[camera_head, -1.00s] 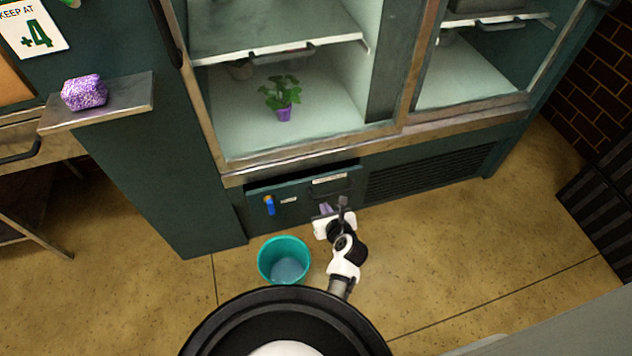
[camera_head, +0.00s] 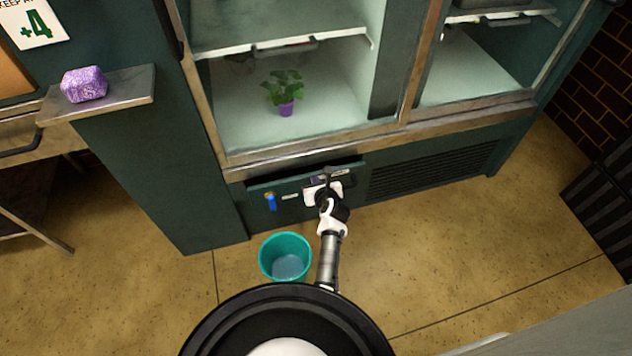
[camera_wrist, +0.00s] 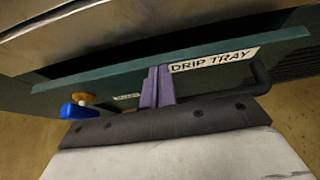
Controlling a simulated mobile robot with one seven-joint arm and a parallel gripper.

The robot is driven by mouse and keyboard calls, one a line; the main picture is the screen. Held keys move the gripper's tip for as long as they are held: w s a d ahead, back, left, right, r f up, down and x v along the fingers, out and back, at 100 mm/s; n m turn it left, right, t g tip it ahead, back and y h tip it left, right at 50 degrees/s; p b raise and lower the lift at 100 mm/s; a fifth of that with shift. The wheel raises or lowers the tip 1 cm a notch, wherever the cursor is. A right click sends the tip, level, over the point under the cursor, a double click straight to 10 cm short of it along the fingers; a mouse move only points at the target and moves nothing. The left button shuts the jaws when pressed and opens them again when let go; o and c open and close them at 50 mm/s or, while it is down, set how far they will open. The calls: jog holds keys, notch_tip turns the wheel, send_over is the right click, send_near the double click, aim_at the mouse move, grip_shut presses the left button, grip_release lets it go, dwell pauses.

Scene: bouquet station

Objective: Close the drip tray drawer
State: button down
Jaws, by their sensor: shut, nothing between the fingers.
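The drip tray drawer (camera_head: 298,188) is a dark teal front low in the cabinet, with a dark gap above its top edge, so it stands partly open. In the wrist view the drawer front (camera_wrist: 108,86) carries a "DRIP TRAY" label (camera_wrist: 212,60) and a dark bar handle (camera_wrist: 262,78) at the right. My gripper (camera_head: 320,181) is at the drawer front, right of its middle. In the wrist view its purple fingers (camera_wrist: 157,86) are together and empty, just left of the label, at or very near the front. I cannot tell whether they touch it.
A blue and orange valve (camera_head: 270,201) sits on the left of the drawer front. A teal bucket (camera_head: 285,256) stands on the floor left of my arm. Glass-fronted shelves with a potted plant (camera_head: 284,92) are above.

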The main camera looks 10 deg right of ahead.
jog(key=shift+w, duration=0.1)
jog(key=shift+w+a+r+p, duration=0.1)
jog(key=shift+w+p, duration=0.25)
jog(key=shift+w, duration=0.8)
